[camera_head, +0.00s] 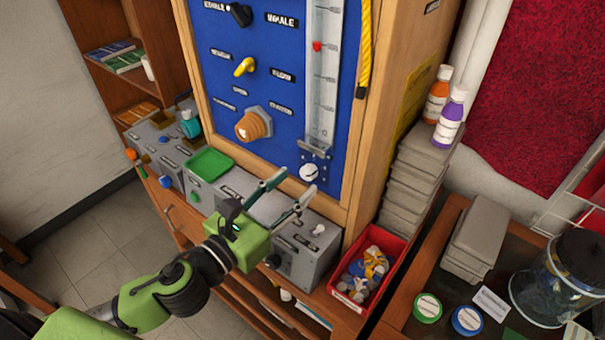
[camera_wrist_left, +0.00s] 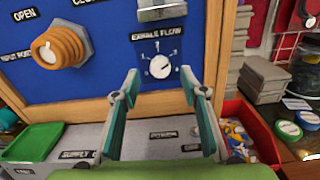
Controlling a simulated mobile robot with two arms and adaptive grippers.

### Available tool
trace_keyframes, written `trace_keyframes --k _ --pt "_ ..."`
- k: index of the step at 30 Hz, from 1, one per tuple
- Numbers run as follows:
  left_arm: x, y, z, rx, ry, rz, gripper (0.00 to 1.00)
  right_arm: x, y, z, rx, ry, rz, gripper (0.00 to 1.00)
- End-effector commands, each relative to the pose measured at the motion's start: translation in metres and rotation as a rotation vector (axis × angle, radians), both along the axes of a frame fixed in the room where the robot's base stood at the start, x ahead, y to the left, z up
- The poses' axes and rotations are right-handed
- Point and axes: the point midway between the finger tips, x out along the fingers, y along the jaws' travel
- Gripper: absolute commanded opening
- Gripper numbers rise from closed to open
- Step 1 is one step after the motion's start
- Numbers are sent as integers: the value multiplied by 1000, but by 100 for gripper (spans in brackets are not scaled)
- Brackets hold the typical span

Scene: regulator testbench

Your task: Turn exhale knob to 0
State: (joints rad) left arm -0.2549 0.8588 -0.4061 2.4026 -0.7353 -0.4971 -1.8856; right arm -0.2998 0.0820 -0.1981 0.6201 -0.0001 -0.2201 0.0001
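The blue regulator panel (camera_head: 285,70) stands upright in a wooden frame. In the left wrist view, a small white knob (camera_wrist_left: 160,66) sits on a blue dial plate labelled EXHALE FLOW. In the head view, this white knob (camera_head: 309,172) is low on the panel, under the clear gauge tube. Its exact pointer setting is too small to read. A black knob (camera_head: 240,15) sits at the top between labels including INHALE. My left gripper (camera_head: 297,182) is open and empty in front of the white knob, which appears between its fingers in the wrist view. My right gripper is not visible.
Grey boxes (camera_head: 300,235) line the ledge below the panel, with a green tray (camera_head: 209,164) at left. An orange knob (camera_head: 254,125) and yellow knob (camera_head: 244,66) protrude from the panel. A red bin (camera_head: 347,297) and stacked grey cases (camera_head: 405,192) stand right.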

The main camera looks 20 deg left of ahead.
Motion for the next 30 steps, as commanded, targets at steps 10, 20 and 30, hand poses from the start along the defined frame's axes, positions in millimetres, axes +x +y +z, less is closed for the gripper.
trace_keyframes --k 10,20,30 --pt "31 -12 2 0 -1 -1 40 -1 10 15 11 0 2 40" --pt "34 -13 0 1 -1 -2 40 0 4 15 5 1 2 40" --pt "33 -13 1 -1 0 -2 2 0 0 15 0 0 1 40"
